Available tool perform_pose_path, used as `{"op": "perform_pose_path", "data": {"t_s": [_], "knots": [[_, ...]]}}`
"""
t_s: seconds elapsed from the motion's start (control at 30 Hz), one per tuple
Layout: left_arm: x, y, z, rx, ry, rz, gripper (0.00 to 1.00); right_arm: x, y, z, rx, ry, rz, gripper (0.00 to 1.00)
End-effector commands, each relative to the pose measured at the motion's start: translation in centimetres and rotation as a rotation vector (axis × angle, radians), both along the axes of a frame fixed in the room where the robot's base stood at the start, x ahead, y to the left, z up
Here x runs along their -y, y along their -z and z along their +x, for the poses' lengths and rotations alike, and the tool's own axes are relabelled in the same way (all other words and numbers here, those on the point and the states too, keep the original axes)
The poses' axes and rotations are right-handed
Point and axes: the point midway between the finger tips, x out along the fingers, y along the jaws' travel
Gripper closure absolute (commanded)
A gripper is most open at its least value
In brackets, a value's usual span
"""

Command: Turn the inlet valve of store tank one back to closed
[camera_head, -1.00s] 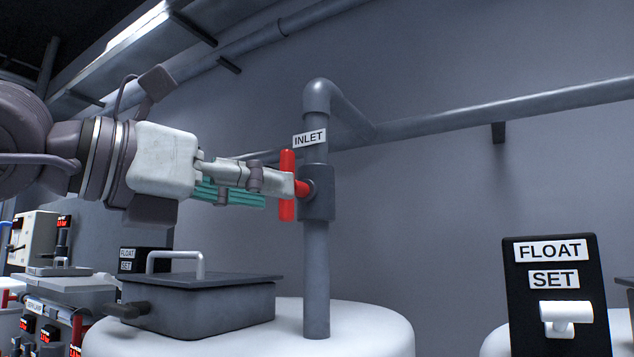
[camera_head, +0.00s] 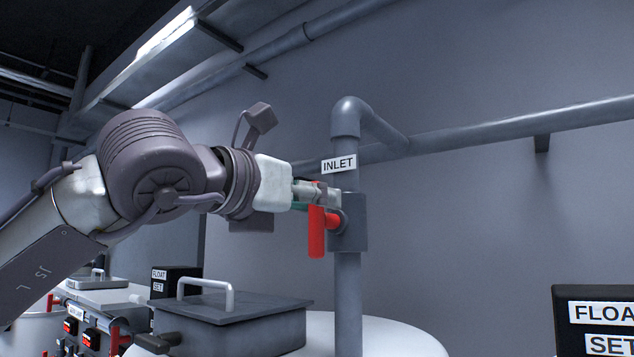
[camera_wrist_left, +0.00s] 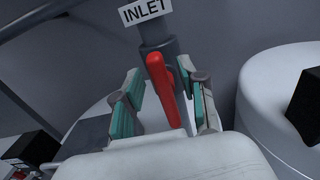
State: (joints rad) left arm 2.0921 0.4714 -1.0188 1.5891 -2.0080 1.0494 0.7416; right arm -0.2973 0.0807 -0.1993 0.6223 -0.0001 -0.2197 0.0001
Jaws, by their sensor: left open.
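The inlet valve has a red bar handle (camera_head: 316,238) that stands upright, along the grey vertical pipe (camera_head: 347,300), on a dark valve body (camera_head: 355,225). A white INLET label (camera_head: 339,164) is on the pipe above it. My left gripper (camera_head: 322,194) is at the upper part of the handle and covers some of it. In the left wrist view the red handle (camera_wrist_left: 166,90) stands between the two teal-padded fingers (camera_wrist_left: 165,103), which are open. Gaps show on both sides of the handle. My right gripper is not in view.
The pipe rises from a white tank top (camera_head: 395,335). A dark lidded box (camera_head: 225,315) with a light handle stands on the tank, below my left arm. A black FLOAT SET panel (camera_head: 590,300) is at the right. Another white tank (camera_wrist_left: 275,95) shows at right in the wrist view.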

Motion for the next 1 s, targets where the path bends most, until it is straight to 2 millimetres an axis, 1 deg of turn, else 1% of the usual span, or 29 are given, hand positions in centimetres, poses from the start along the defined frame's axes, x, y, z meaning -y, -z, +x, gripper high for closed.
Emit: {"op": "perform_pose_path", "data": {"t_s": [0.03, 0.13, 0.43, 0.47, 0.7, 1.0], "knots": [[0.33, -0.20, 0.43, -0.001, 0.000, 0.001, 0.58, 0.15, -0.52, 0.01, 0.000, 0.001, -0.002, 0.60], [0.72, -0.11, 0.89, 0.000, 0.002, 0.000, 0.58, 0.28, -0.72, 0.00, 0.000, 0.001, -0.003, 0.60], [0.85, 0.06, 1.10, 0.000, 0.001, 0.000, 0.58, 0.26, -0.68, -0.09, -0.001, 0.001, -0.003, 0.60], [0.85, 0.06, 1.10, 0.000, 0.001, 0.000, 0.60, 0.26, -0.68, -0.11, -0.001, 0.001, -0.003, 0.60], [0.83, 0.05, 1.08, 0.000, 0.001, 0.000, 1.00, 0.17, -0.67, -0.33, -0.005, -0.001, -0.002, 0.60], [0.85, 0.07, 1.05, 0.006, 0.001, 0.007, 1.00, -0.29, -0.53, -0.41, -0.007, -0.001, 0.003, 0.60]]}}
